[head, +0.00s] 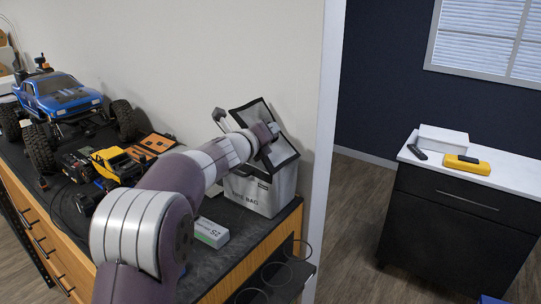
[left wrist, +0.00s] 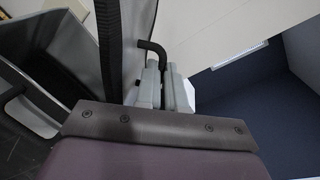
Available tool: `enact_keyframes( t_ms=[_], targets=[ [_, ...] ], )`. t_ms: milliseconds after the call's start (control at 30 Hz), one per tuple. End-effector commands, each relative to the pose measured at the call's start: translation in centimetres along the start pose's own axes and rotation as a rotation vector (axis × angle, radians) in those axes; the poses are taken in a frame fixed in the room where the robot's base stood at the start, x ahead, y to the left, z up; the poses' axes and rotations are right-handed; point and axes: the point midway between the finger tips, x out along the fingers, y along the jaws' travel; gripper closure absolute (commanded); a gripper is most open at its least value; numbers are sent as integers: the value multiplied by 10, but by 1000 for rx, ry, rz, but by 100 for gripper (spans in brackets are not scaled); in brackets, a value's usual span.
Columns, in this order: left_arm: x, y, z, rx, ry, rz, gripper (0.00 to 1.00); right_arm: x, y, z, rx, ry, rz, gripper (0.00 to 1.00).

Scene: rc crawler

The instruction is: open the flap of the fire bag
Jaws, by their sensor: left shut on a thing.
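The fire bag (head: 258,196) is a light grey bag with dark trim on the right end of the bench. Its flap (head: 246,117) stands raised above the mouth, tilted back toward the wall. My left gripper (head: 271,129) is at the flap, with my wrist in front of part of it. In the left wrist view the fingers (left wrist: 166,84) are shut on a thin black bent pull (left wrist: 150,47) beside the grey flap (left wrist: 130,45). The open bag (left wrist: 40,62) shows at left there. My right gripper is not in view.
A blue RC truck (head: 62,95), a yellow crawler (head: 112,160) and a small white box (head: 211,232) stand on the dark bench. Ring holders (head: 275,274) hang off its front right edge. A cabinet (head: 455,205) with a yellow case (head: 467,164) stands at far right.

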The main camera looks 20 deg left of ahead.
Motion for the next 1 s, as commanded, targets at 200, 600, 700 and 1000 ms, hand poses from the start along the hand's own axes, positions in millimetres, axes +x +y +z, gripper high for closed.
enact_keyframes(
  t_ms=[200,600,700,1000],
  targets=[
    [-2,-11,-16,196,-40,-5,100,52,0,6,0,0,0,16],
    [-6,-34,-30,480,-95,-4,100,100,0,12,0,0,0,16],
    [-7,-38,-32,525,-104,-3,100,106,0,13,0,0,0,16],
    [-8,-43,-35,593,-116,-3,100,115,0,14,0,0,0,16]
  ],
)
